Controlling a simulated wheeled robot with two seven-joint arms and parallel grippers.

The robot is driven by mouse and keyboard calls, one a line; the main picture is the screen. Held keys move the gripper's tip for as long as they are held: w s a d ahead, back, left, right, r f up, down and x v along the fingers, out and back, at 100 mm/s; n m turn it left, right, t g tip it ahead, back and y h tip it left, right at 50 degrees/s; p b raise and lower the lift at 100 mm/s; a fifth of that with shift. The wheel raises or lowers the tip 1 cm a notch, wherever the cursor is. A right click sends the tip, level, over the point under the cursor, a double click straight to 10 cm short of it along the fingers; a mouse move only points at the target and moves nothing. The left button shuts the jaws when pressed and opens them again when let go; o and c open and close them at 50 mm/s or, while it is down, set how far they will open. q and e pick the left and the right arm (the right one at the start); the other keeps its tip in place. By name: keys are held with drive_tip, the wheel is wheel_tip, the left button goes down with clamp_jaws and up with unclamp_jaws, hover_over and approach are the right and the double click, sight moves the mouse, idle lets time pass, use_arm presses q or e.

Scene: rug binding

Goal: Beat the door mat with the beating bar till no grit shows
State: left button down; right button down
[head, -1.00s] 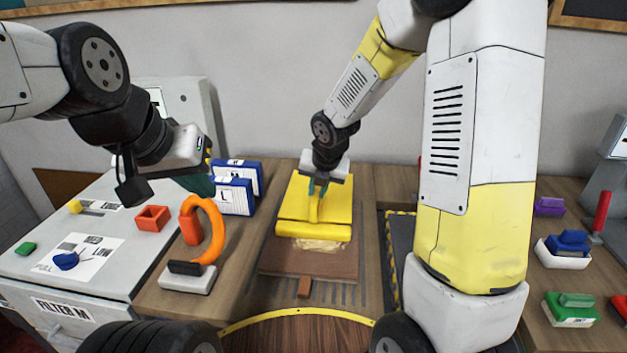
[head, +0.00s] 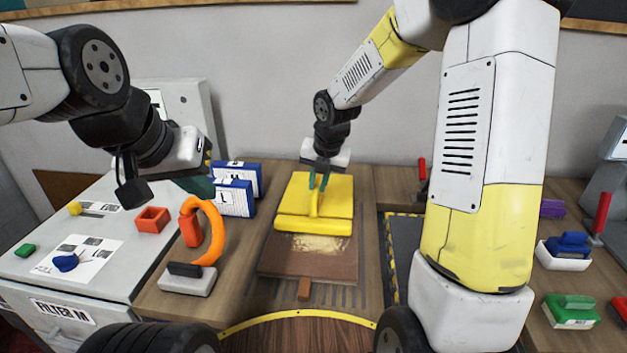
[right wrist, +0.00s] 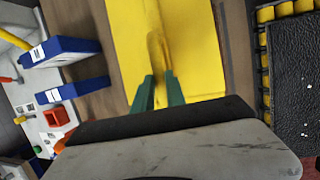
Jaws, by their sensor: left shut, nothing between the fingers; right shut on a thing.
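The brown door mat (head: 308,265) lies on the bench in the middle of the head view. A pale, sandy patch of grit (head: 320,243) shows on it. The yellow beating bar (head: 312,223), with a broad yellow plate and a raised handle, is over the mat's far part and hides it. I cannot tell whether it touches the mat. My right gripper (head: 318,181) is shut on the bar's handle; the right wrist view shows its green fingers (right wrist: 160,90) on either side of the handle. My left gripper (head: 198,186) is shut and empty, above the left side of the bench.
An orange hooped tool on a grey base (head: 188,282) and blue-and-white boxes (head: 233,198) stand left of the mat. A red open box (head: 152,219) is on the white cabinet. A black tray with a yellow-striped edge (head: 402,245) lies to the right. Brushes (head: 571,310) stand far right.

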drive_tip(key=w+r+g, duration=0.1)
drive_tip(key=w+r, duration=0.1)
drive_tip(key=w+r+g, duration=0.2)
drive_tip(key=r, duration=0.1)
drive_tip(key=w+d+r+g, duration=0.1)
drive_tip(key=w+r, duration=0.1)
drive_tip(key=shift+w+r+g+y, duration=0.1)
drive_tip(key=shift+r+g+y, duration=0.2)
drive_tip(key=shift+y, duration=0.1)
drive_tip(key=shift+w+d+r+m+g, duration=0.15)
drive_tip(key=shift+w+r+g, duration=0.15)
drive_tip(key=shift+w+r, duration=0.15)
drive_tip(key=shift+w+d+r+m+g, duration=0.15)
drive_tip(key=shift+w+r+g, duration=0.15)
drive_tip(key=shift+w, duration=0.25)
